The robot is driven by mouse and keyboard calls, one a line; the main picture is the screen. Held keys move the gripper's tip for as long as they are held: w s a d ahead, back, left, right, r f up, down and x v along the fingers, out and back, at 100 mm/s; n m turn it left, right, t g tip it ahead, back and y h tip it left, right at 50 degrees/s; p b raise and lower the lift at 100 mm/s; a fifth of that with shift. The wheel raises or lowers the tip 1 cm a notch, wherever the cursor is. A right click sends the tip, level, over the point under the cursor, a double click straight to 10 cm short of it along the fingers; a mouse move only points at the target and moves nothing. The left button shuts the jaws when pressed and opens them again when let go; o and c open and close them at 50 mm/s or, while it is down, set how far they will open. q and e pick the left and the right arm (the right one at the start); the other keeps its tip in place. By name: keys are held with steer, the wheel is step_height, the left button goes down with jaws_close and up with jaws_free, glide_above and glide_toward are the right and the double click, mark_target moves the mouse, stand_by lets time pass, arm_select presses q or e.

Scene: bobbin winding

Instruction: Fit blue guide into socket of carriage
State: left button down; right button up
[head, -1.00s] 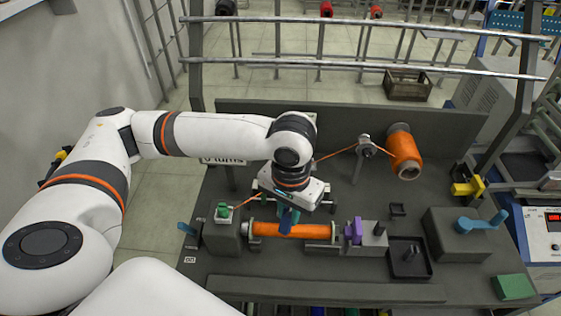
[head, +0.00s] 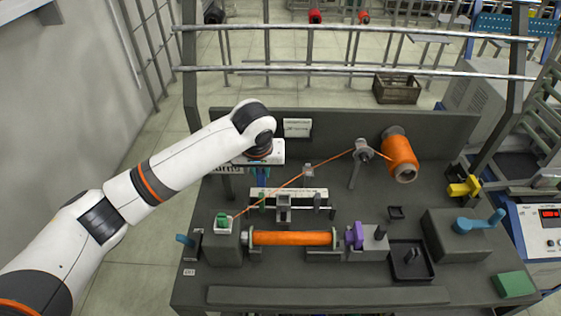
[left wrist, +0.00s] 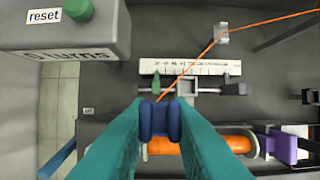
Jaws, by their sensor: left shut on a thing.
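The blue guide (left wrist: 160,118) is between the teal fingers of my left gripper (left wrist: 160,108) in the left wrist view. In the head view the left gripper (head: 262,175) is above the back left of the bench, behind and left of the carriage, and the guide is hard to make out. The grey carriage (head: 284,207) sits on its rail in front of the white scale. It also shows in the left wrist view (left wrist: 183,86), beyond the guide and apart from it. My right gripper is not in view.
An orange thread (head: 306,174) runs from the orange spool (head: 400,155) past the carriage to the green-topped block (head: 222,240). The orange-wound bobbin (head: 292,238) lies in front of the carriage, beside a purple part (head: 355,236). The reset box (left wrist: 65,30) is at upper left in the wrist view.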

arm_select(q)
steer(key=w+d+f+t, duration=0.1)
steer(key=w+d, duration=0.3)
steer(key=d, duration=0.2)
step_height(320, 180, down, 7)
steer(key=b, duration=0.8)
steer(key=shift+s+a, duration=0.15)
steer(key=shift+a, duration=0.05)
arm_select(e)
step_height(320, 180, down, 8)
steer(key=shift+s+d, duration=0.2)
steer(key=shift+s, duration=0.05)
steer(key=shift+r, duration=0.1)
arm_select(q)
steer(key=shift+s+p, duration=0.1)
steer(key=shift+p, duration=0.55)
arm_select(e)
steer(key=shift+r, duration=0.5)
arm_select(q)
steer(key=shift+f, duration=0.25)
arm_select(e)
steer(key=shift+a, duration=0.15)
arm_select(q)
steer(key=shift+f+b, duration=0.8)
steer(key=shift+f, duration=1.7)
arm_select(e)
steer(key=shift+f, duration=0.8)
